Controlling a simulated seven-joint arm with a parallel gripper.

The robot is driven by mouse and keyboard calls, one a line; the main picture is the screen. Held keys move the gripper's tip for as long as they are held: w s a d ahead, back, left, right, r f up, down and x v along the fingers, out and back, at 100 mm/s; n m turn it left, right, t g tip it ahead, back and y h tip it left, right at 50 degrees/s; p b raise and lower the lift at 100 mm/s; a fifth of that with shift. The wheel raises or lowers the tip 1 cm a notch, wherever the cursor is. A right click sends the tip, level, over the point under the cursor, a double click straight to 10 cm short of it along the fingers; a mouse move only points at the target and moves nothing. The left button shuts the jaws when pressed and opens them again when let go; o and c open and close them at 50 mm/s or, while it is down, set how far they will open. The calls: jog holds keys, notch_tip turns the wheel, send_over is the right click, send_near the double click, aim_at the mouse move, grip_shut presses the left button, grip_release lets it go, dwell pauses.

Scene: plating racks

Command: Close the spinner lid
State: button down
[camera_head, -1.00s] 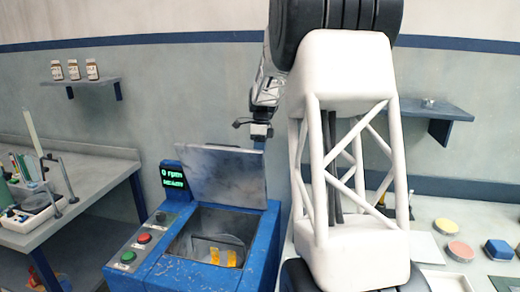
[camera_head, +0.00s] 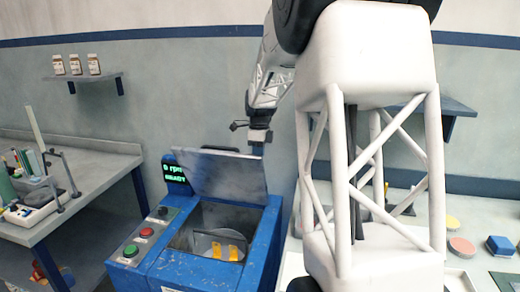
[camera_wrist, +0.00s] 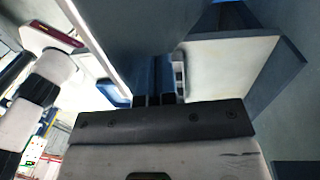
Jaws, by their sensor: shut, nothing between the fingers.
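The spinner (camera_head: 262,243) is a blue, worn machine with an open tub in its top. Its grey metal lid (camera_head: 222,178) is raised on its rear hinge and leans back slightly from upright. My gripper (camera_head: 256,151) is at the lid's upper right edge, on the far side. I cannot tell whether it touches the lid. In the wrist view my gripper's fingers (camera_wrist: 154,99) are together and empty. A large grey surface, which may be the lid, fills the top middle there. Inside the tub, orange-yellow pieces (camera_head: 225,251) show.
A red button (camera_head: 146,232) and a green button (camera_head: 131,250) are on the spinner's left panel, with a lit green display (camera_head: 177,174) behind. A bench (camera_head: 95,170) stands left.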

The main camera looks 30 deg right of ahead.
jog(key=s+a+f+t+h, duration=0.2)
jog(key=s+a+f, duration=0.3)
jog(key=s+a, duration=0.2)
jog(key=t+h, duration=0.1)
send_over(245, 265)
jog(key=w+d, duration=0.1)
notch_tip(245, 265, down, 15)
jog(key=f, duration=0.3)
jog(key=s+a+f, duration=0.1)
jog(key=f, duration=0.5)
jog(key=shift+s+a+f, duration=0.15)
jog(key=shift+a+f, duration=0.05)
jog(key=shift+a, duration=0.05)
jog(key=shift+r, duration=0.8)
jog(key=r, duration=0.4)
jog(key=shift+w+d, duration=0.1)
jog(key=shift+w, duration=0.15)
jog(key=shift+s+a+r, duration=0.45)
jog(key=shift+s+a, duration=0.05)
jog(key=s+a+r, duration=0.4)
jog(key=s+a, duration=0.1)
jog(key=shift+r, duration=0.2)
